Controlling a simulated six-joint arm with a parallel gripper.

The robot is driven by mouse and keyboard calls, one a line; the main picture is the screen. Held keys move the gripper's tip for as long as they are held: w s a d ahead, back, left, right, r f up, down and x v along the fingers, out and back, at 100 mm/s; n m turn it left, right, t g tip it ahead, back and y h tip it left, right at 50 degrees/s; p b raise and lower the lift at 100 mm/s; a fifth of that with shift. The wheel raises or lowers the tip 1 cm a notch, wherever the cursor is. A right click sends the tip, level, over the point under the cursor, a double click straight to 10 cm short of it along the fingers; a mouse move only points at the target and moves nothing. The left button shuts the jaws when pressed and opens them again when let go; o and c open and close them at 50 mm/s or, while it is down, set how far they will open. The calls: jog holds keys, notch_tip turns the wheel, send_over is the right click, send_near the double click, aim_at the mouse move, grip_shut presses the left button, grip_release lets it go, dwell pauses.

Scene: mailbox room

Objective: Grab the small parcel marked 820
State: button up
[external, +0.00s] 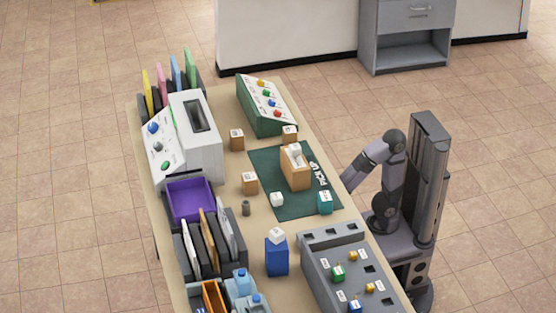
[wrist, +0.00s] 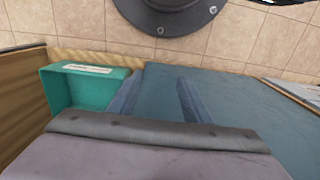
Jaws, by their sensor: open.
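Several small parcels with white labels stand on the table: brown ones (external: 237,141) (external: 289,134) (external: 249,184), a white one (external: 277,200) and a teal one (external: 325,203). A larger brown box (external: 296,172) stands on the dark green mat (external: 264,170). The label numbers are too small to read, so I cannot tell which parcel is 820. In the wrist view, my gripper (wrist: 157,98) is open above the mat, with nothing seen between its fingers. A teal box (wrist: 85,92) with a white label lies left of the fingers, apart from them.
A blue box (external: 276,260) with a white top stands nearer the camera. A grey panel (external: 330,262) with knobs lies at the front right. A green panel (external: 263,108), a white machine (external: 196,135) and a purple tray (external: 190,202) line the back and left.

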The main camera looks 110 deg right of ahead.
jog(key=o, duration=0.3)
